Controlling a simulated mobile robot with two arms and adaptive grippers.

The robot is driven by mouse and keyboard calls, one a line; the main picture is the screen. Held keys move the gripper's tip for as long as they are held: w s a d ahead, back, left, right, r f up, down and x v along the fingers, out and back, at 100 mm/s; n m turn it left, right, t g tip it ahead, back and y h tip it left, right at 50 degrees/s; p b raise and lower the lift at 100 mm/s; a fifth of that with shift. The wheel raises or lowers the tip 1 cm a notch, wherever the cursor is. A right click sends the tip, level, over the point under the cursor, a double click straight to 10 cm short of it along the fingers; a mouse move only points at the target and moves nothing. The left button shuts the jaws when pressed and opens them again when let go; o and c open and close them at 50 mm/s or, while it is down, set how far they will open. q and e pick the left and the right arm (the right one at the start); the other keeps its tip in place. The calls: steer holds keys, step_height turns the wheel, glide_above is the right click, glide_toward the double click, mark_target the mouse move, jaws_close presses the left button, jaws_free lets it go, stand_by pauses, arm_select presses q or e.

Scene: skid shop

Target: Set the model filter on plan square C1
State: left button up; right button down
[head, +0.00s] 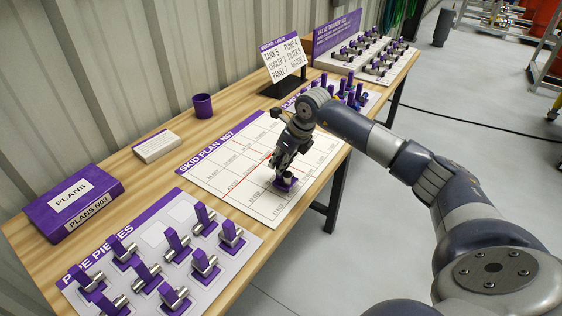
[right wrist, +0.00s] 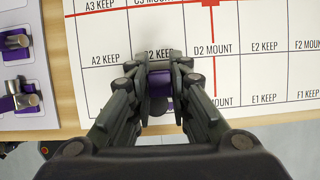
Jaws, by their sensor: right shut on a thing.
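The model filter (head: 287,186) shows a purple base under my right gripper (head: 283,172), low over the skid plan or on it; I cannot tell which. My right gripper is shut on it. In the right wrist view the fingers (right wrist: 160,84) close around a purple part of the filter (right wrist: 160,77), just below a KEEP label left of D2 MOUNT. The skid plan board (head: 222,175) is white with a purple title strip and red lines; it also shows in the right wrist view (right wrist: 240,80). The fingers hide the square under the filter, including any C1 label. My left gripper is out of view.
A pipe pieces board (head: 238,258) with several purple-and-silver pieces lies left of the plan. A purple plans box (head: 75,203), a small white box (head: 156,146) and a purple cup (head: 202,105) stand behind. More models and a trainer rack (head: 345,62) stand farther right.

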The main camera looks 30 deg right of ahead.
steer(key=shift+f+b, duration=0.45)
steer(key=shift+f, duration=0.2)
steer(key=c, duration=1.4)
jaws_free()
steer(key=shift+r+p, duration=0.4)
steer(key=shift+r, duration=0.2)
steer(key=shift+r, duration=0.1)
steer(key=shift+r+p, duration=2.3)
steer(key=shift+r, duration=1.15)
